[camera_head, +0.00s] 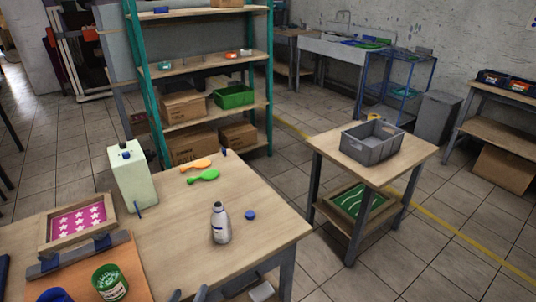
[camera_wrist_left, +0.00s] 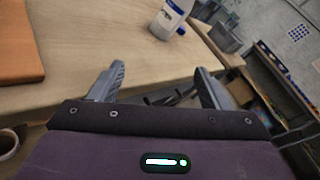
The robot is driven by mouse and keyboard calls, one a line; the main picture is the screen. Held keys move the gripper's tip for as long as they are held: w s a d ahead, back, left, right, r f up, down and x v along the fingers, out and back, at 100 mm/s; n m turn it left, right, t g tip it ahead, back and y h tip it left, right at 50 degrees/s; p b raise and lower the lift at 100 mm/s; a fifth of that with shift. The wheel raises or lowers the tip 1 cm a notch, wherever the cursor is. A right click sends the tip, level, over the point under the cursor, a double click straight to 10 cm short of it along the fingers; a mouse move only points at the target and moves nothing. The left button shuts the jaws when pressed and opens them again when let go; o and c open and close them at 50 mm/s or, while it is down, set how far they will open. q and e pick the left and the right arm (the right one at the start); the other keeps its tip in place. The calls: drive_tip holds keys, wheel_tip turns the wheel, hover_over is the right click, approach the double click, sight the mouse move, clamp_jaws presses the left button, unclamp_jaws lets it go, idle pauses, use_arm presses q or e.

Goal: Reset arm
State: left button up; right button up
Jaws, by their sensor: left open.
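My left gripper (camera_head: 187,295) shows at the bottom edge of the head view, at the front of the wooden worktable (camera_head: 265,237). In the left wrist view its two fingers (camera_wrist_left: 162,85) are spread apart with nothing between them. A grey-white bottle (camera_head: 220,225) stands upright on the table beyond the gripper, and a white bottle with a blue label (camera_wrist_left: 171,20) shows beyond the fingers in the left wrist view. The gripper is apart from it. My right gripper is in neither view.
A framed star screen (camera_head: 101,237) and green can (camera_head: 109,282) are at left. A grey crate (camera_head: 371,150) sits on a side table.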

use_arm(q)
drive_tip(key=s+r+n+g+y, duration=0.1)
drive_tip(key=s+r+n+g, duration=0.4)
drive_tip(key=n, duration=1)
drive_tip(key=s+n+g+y, duration=0.2)
drive_tip(key=s+n+g, duration=0.6)
drive_tip(key=n, duration=0.7)
wheel_tip(320, 180, down, 28)
drive_tip(key=s, duration=0.2)
drive_tip(key=s+a+f+g, duration=0.2)
drive_tip(key=s+a+f, duration=0.1)
drive_tip(key=s+f, duration=1.7)
drive_tip(key=shift+s+a, duration=0.15)
drive_tip(key=shift+s, duration=0.25)
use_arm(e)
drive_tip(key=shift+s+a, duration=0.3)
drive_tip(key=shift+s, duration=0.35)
